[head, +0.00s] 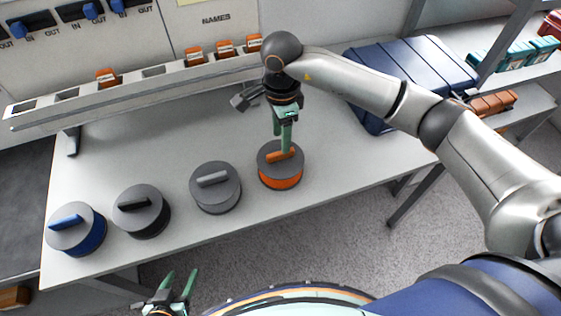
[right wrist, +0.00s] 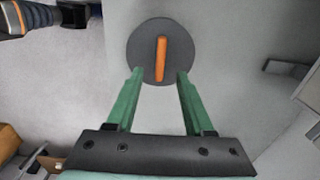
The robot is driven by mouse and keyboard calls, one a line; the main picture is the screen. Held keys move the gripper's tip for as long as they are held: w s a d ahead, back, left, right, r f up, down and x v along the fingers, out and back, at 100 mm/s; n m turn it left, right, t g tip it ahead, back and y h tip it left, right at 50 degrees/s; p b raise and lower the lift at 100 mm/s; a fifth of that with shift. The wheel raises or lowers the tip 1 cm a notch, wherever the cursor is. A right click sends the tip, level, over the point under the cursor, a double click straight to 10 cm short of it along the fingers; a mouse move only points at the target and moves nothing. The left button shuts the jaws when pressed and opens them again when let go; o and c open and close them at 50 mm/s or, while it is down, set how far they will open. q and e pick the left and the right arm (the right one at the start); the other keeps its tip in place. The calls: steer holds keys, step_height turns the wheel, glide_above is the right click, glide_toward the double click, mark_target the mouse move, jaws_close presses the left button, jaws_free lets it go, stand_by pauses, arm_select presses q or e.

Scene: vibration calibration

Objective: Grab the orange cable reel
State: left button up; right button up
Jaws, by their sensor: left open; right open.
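The orange cable reel (head: 281,181) stands on the table at the right end of a row of reels. It has a dark grey top and an orange bar handle. In the right wrist view the reel (right wrist: 145,66) lies just beyond my fingertips, its handle upright in the picture between the two finger lines. My right gripper (head: 286,152) is open and points down over the reel, close to the handle; whether it touches cannot be told. It also shows in the right wrist view (right wrist: 158,75). My left gripper (head: 178,280) is open and empty, low in front of the table.
A grey reel (head: 216,200), a black reel (head: 141,222) and a blue reel (head: 75,241) stand to the left on the table (head: 120,170). A slotted rail with orange tags runs behind. A dark blue case (head: 425,62) lies at the back right.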

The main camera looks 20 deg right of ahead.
mark_target(281, 162)
step_height(281, 162, down, 5)
steer(key=shift+a+f+p, duration=0.1)
steer(key=shift+f+p, duration=0.05)
steer(key=shift+p, duration=0.5)
jaws_close()
stand_by(1.0)
